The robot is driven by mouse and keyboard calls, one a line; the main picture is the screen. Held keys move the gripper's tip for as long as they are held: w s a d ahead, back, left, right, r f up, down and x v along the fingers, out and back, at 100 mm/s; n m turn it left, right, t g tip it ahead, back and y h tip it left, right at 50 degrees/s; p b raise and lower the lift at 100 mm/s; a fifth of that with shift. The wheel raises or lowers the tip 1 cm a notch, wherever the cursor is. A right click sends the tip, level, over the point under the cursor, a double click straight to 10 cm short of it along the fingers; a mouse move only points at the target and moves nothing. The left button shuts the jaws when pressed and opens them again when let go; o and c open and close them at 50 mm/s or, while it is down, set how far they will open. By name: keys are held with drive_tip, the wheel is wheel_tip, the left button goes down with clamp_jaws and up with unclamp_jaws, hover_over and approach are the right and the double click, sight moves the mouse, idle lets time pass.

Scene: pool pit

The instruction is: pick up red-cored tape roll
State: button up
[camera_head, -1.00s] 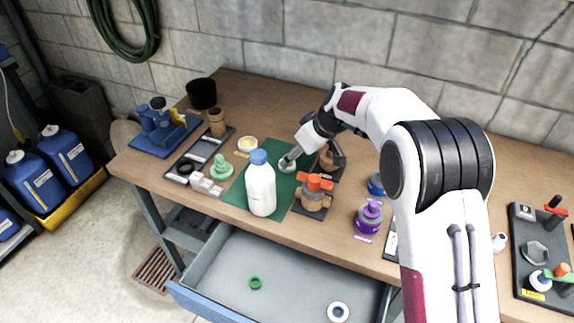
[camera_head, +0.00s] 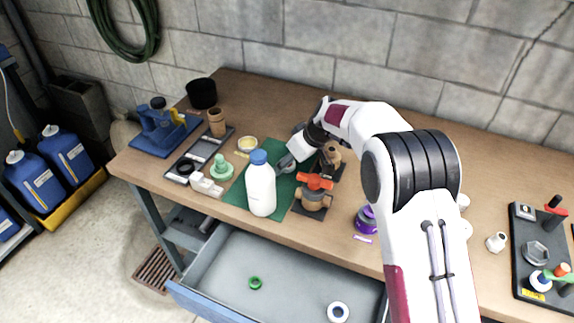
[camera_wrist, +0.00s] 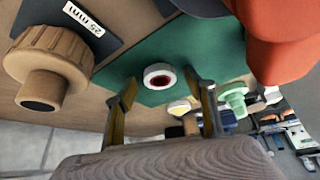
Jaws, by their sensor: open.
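The red-cored tape roll (camera_wrist: 160,76) is a white ring with a dark red core. It lies on the green mat (camera_wrist: 120,75) in the wrist view. My gripper (camera_wrist: 167,90) is open, and in that view its two fingers stand on either side of the roll's place with nothing held. In the head view, my gripper (camera_head: 287,162) is low over the green mat (camera_head: 236,197), behind the white bottle. I cannot make out the roll clearly there. Contact between the fingers and the roll does not show.
A white bottle with a blue cap (camera_head: 261,188) stands in front of my gripper. An orange-handled valve (camera_head: 314,192) is close on the right, and a brown fitting (camera_wrist: 46,65) lies nearby. A green fitting (camera_head: 220,168) is to the left. The open drawer (camera_head: 270,270) is below.

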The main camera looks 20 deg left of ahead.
idle(0.4)
drive_tip(key=c, duration=0.8)
drive_tip(key=shift+c, duration=0.2)
drive_tip(key=shift+r, duration=0.1)
wheel_tip(320, 180, up, 10)
idle(0.5)
